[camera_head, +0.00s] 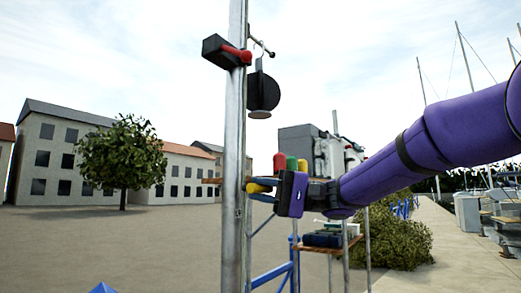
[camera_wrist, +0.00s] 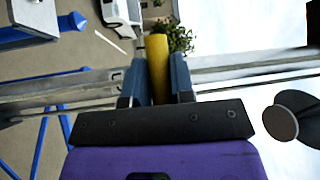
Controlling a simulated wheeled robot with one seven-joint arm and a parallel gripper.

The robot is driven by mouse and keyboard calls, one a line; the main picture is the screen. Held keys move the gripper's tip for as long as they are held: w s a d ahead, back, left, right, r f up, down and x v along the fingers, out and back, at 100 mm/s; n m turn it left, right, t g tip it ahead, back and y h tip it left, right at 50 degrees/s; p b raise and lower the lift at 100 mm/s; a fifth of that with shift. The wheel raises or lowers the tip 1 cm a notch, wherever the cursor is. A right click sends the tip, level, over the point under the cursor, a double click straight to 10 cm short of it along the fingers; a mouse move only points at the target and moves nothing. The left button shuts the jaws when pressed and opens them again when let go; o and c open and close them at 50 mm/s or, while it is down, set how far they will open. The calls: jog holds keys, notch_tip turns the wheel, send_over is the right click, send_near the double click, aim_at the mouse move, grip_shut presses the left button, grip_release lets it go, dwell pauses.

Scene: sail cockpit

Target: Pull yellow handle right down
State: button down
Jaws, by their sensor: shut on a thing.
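The yellow handle (camera_head: 262,185) is near the metal pole, in the middle of the head view. My gripper (camera_head: 262,191) reaches it from the right, with its blue fingers at the handle. In the wrist view the yellow handle (camera_wrist: 158,68) stands between the two fingers of my gripper (camera_wrist: 157,80), which are shut on it. The handle's base is hidden behind the fingers and purple gripper body. A red handle (camera_head: 280,161) and a green handle (camera_head: 291,163) stand upright just behind my gripper; their lower parts are hidden by it.
The tall metal pole (camera_head: 235,120) stands just left of my gripper. Higher on it are a black box with a red lever (camera_head: 236,54) and a hanging black pulley (camera_head: 263,91). A small wooden shelf (camera_head: 328,245) stands below my arm. Blue rails (camera_head: 272,275) are lower down.

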notch_tip(320, 180, down, 6)
jog(key=shift+r, duration=0.1)
dwell(0.4)
jog(key=c, duration=1)
grip_release()
jog(key=shift+d, duration=0.1)
jog(key=d, duration=0.3)
jog(key=w+d+f, duration=0.1)
jog(key=d, duration=0.6)
jog(key=shift+w+d+f, duration=0.25)
jog(key=shift+f, duration=0.05)
jog(key=shift+s, duration=0.1)
